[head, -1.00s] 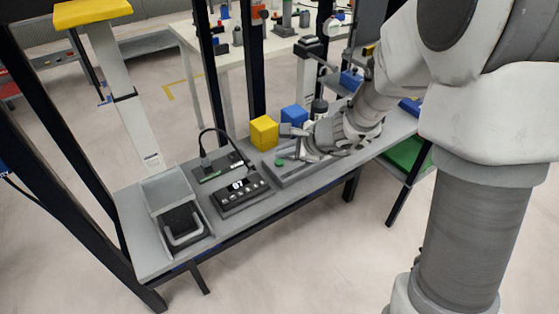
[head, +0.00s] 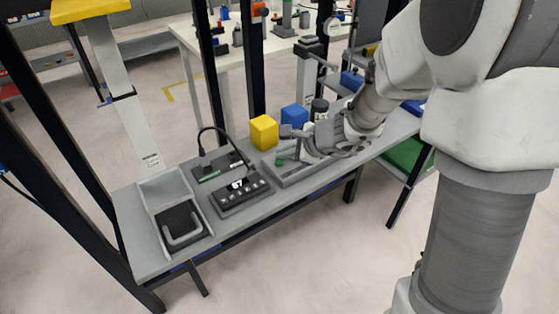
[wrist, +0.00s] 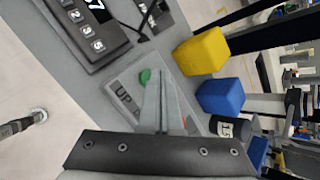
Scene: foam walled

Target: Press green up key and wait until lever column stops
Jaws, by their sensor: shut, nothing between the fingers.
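The green up key (head: 280,162) is a small round button on a grey panel (head: 277,182). In the wrist view the green key (wrist: 145,76) sits beside the printed word UP. My gripper (wrist: 158,74) is shut and empty, its fingertips just right of the green key in that view; I cannot tell whether they touch it. In the head view my gripper (head: 296,134) is over the panel, close to the key. A bit of red shows behind the fingers. A pale upright column (head: 306,72) with a dark top stands behind the bench; I cannot tell if it moves.
A yellow block (head: 264,132) and a blue block (head: 294,117) stand behind the panel, with a dark labelled jar (wrist: 222,125) beside them. A black keypad with a display (head: 241,192) and a grey tray (head: 157,190) lie to the left. Black frame posts rise behind the bench.

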